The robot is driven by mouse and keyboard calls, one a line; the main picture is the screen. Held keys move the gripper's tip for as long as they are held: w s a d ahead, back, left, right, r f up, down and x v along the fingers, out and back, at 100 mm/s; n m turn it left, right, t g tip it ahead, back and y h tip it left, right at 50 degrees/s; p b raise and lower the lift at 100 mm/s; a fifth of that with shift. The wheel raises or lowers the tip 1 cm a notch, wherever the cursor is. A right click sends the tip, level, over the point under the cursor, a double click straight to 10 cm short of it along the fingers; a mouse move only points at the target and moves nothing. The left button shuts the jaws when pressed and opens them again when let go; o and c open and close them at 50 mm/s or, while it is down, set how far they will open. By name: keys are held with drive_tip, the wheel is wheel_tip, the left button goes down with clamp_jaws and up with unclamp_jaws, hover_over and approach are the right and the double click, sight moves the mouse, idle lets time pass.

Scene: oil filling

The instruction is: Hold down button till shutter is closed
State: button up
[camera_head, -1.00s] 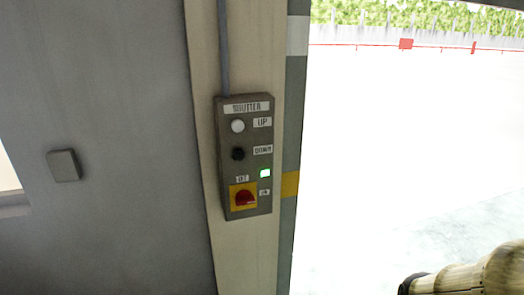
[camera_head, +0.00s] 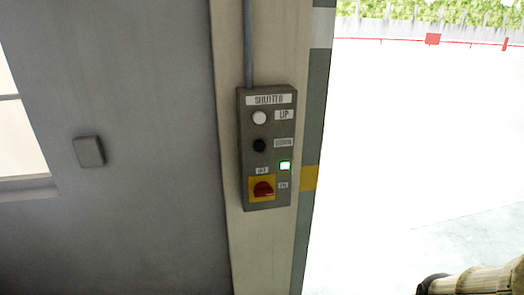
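The shutter control box (camera_head: 266,199) is a grey panel fixed to a cream post, near the middle of the head view. It has a white UP button (camera_head: 260,118) at the top and a black button (camera_head: 259,146) below it, its label blurred now. A green light (camera_head: 285,166) is lit. A red rotary switch (camera_head: 263,189) sits on a yellow plate at the bottom. The doorway to the right of the post is open, and the shutter itself is not in view. My gripper is not in view; nothing touches the buttons.
A grey wall with a small square box (camera_head: 89,152) and a window (camera_head: 22,130) is on the left. A beige ribbed object with a dark end (camera_head: 475,281) shows at the bottom right. Bright ground lies outside, with a red-marked barrier (camera_head: 433,39) and greenery beyond.

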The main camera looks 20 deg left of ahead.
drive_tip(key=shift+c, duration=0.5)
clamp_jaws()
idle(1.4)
